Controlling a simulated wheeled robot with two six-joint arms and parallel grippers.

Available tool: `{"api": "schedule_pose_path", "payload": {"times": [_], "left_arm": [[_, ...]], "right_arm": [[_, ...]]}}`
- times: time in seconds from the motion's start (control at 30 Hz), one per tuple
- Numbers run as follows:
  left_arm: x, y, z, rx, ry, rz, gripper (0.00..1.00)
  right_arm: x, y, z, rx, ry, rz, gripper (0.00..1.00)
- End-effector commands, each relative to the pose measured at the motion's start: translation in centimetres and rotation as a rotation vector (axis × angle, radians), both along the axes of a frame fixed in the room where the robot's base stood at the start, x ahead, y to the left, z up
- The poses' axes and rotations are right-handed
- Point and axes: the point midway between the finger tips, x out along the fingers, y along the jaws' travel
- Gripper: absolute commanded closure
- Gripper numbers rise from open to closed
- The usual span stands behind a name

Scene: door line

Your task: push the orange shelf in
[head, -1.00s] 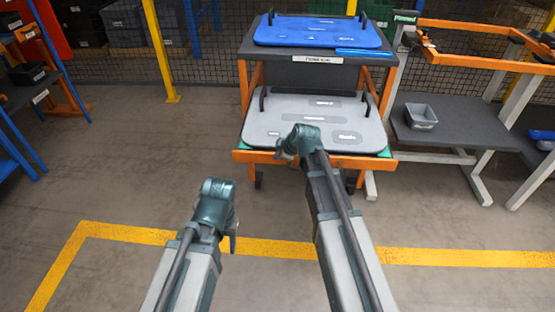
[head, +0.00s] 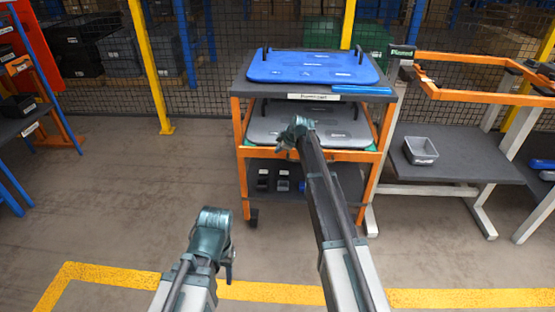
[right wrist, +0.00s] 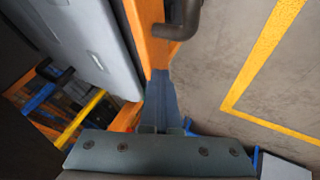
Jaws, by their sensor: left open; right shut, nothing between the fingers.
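The orange shelf (head: 350,156) sits within the frame of the cart under its dark top, with its orange front edge facing me. A grey board (head: 262,130) with handles lies on it. My right gripper (head: 290,146) is shut and empty at the front edge of the shelf. In the right wrist view, the shut fingers (right wrist: 160,92) meet the orange edge (right wrist: 150,42), beside a dark handle (right wrist: 181,20); they look in contact with it. My left gripper (head: 228,268) is open and empty, low over the floor in front of the cart.
A blue board (head: 310,67) lies on the cart's dark top. Small dark items stand on the lower shelf (head: 320,178). A workbench with a grey bin (head: 420,150) stands close at right. A yellow floor line (head: 110,274) crosses in front.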

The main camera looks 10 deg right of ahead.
Motion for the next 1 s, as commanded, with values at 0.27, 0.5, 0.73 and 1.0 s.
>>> {"api": "schedule_pose_path", "payload": {"times": [0.27,0.5,0.73,1.0], "left_arm": [[0.0,0.0,0.0,0.0,0.0,0.0,0.48],[0.0,0.0,0.0,0.0,0.0,0.0,0.48],[0.0,0.0,0.0,0.0,0.0,0.0,0.48],[0.0,0.0,0.0,0.0,0.0,0.0,0.48]], "right_arm": [[5.4,-1.5,0.0,0.001,0.0,-0.002,1.0],[7.6,-2.2,0.0,0.001,0.0,-0.001,1.0],[8.2,-2.4,0.0,0.0,-0.002,-0.002,1.0],[8.4,-2.5,0.1,0.0,-0.005,-0.003,1.0]]}}
